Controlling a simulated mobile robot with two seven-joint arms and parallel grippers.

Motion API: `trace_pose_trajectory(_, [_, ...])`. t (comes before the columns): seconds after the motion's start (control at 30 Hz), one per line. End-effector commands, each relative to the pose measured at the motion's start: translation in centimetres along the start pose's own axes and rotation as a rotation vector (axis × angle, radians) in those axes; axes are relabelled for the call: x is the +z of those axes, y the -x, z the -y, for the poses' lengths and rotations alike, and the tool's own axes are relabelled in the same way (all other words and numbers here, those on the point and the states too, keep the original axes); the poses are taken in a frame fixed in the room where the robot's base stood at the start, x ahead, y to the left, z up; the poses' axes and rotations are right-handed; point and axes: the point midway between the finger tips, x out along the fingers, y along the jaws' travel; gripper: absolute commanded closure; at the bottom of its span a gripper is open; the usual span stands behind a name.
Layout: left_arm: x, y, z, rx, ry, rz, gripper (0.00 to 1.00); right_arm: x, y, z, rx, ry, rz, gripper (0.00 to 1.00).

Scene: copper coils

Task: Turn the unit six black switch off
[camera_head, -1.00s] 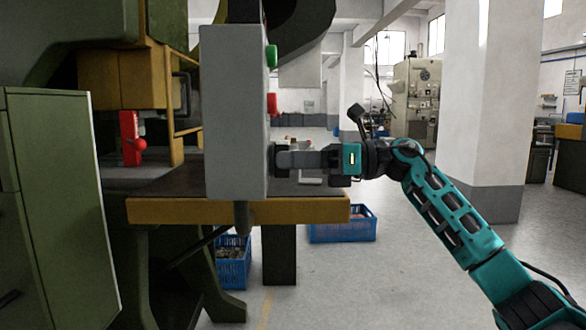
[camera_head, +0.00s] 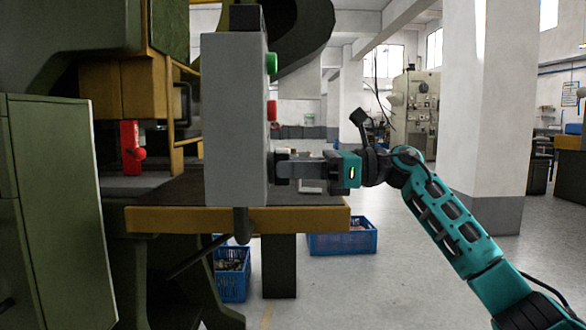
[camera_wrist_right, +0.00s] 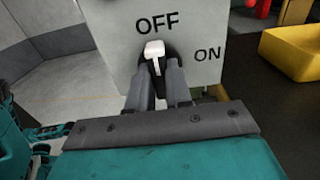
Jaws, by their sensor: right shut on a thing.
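The black switch (camera_wrist_right: 154,66) has a white pointer and sits on a grey panel with OFF and ON lettering. In the right wrist view its pointer points up towards the OFF label, tilted slightly left. My right gripper (camera_wrist_right: 158,82) is shut on the switch, one finger on each side. In the head view, my right gripper (camera_head: 282,167) reaches from the right to the side of the grey control box (camera_head: 235,120); the switch is mostly hidden there. My left gripper is not in view.
A green button (camera_head: 271,63) and a red button (camera_head: 272,110) stick out above the gripper. A yellow-edged table (camera_head: 170,220) is below, with blue crates (camera_head: 342,241) on the floor. Open floor lies to the right.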

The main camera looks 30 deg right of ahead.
Motion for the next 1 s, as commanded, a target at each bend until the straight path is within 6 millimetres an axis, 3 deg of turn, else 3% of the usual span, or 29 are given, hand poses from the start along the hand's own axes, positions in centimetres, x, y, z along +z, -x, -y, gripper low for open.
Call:
trace_pose_trajectory(0.27, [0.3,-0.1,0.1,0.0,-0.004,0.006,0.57,0.0,0.0,0.0,-0.001,0.003,0.0,0.56])
trace_pose_trajectory(0.57, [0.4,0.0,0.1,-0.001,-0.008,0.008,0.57,0.0,0.3,0.0,-0.002,0.001,-0.001,0.55])
trace_pose_trajectory(0.77, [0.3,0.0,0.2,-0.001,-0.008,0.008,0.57,0.0,3.1,0.1,-0.005,0.0,-0.002,0.55])
trace_pose_trajectory(1.0, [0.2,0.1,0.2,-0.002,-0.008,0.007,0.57,0.0,8.6,0.1,-0.005,-0.001,-0.002,0.55])
